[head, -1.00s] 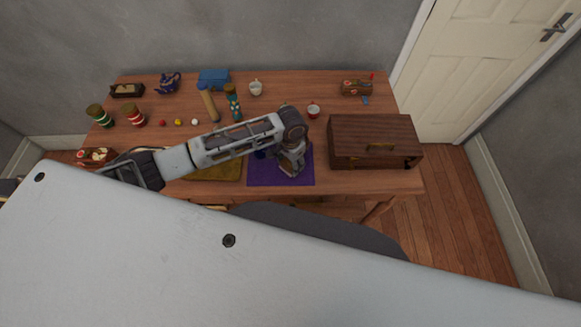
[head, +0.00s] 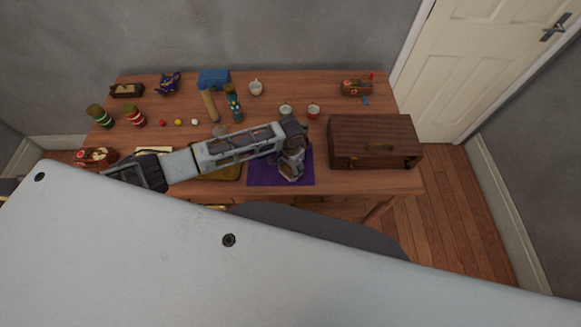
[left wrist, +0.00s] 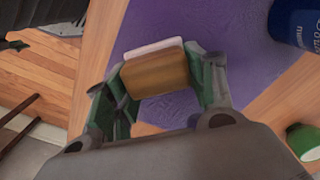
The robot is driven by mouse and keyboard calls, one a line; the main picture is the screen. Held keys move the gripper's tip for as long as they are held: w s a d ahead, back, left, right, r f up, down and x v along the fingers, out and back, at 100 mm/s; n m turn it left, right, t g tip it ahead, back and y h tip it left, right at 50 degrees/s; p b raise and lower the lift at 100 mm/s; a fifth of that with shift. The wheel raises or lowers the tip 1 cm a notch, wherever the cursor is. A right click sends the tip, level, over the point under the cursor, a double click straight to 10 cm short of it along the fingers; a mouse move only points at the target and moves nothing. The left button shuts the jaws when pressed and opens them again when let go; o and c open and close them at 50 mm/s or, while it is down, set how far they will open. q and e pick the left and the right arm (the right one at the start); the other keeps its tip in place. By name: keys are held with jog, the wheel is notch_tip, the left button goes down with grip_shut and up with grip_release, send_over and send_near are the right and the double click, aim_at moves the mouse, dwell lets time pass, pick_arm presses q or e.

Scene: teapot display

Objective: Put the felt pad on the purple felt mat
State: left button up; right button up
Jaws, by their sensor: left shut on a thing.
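The felt pad (left wrist: 155,72), a brown block with a pale white layer along its far edge, is between the fingers of my left gripper (left wrist: 160,80) in the left wrist view. That gripper is shut on it. The purple felt mat (left wrist: 195,25) lies behind and below the pad in that view; I cannot tell whether they touch. In the head view the mat (head: 262,176) lies at the table's front edge, and my left gripper (head: 291,176) is over it, hiding the pad and part of the mat. My right gripper is not in view.
A blue labelled container (left wrist: 297,22) stands at the mat's edge in the left wrist view. A wooden chest (head: 373,142) stands right of the mat. An olive mat (head: 228,173) lies left of it. Two cups (head: 286,109) (head: 313,111) stand behind it.

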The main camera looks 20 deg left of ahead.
pick_arm(q)
jog(key=o, duration=1)
jog(key=shift+c, duration=0.2)
jog(key=shift+r, duration=0.2)
notch_tip(320, 180, up, 12)
jog(key=shift+f, duration=0.1)
dwell(0.6)
